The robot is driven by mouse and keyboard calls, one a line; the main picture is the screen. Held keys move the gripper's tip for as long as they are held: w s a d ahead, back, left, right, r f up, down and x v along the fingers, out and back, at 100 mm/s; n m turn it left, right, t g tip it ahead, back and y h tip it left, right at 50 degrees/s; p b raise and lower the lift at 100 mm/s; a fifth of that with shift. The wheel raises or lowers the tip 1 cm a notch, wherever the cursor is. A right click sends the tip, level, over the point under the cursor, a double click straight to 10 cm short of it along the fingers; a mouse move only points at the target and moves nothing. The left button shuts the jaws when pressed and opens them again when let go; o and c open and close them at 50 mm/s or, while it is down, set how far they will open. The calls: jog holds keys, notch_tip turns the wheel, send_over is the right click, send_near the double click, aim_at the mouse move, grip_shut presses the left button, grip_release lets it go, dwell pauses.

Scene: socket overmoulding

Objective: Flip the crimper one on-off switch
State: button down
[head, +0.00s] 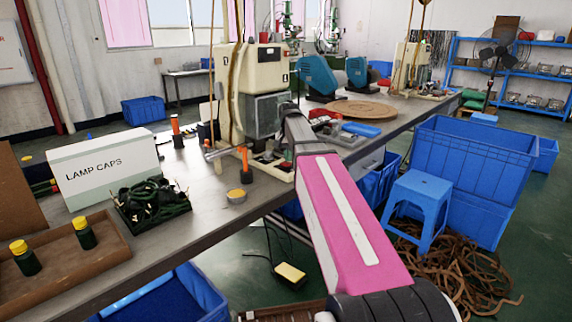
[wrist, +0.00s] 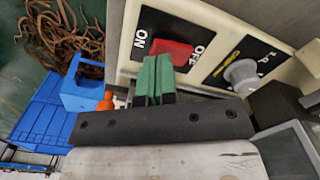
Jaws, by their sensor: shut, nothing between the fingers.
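Crimper one (head: 258,85) is the cream machine on the bench in the head view. Its side panel fills the upper right of the wrist view, with a black plate marked ON and OFF. The red on-off switch (wrist: 172,50) sits on that plate between the two words. My gripper (wrist: 157,60) has green fingers held together with nothing between them. The fingertips are at the lower edge of the red switch; I cannot tell whether they touch it. In the head view my pink arm reaches to the crimper, and the fingers are hidden.
A grey-white knob (wrist: 241,74) sits right of the switch on the same panel. The bench (head: 225,185) carries a LAMP CAPS box (head: 103,168), a black tray of dark parts (head: 152,204) and a round wooden board (head: 362,109). A blue stool (head: 419,187) and blue crates stand right of my arm.

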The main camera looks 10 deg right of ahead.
jog(key=shift+f, duration=0.8)
dwell(0.4)
jog(key=shift+r, duration=3.5)
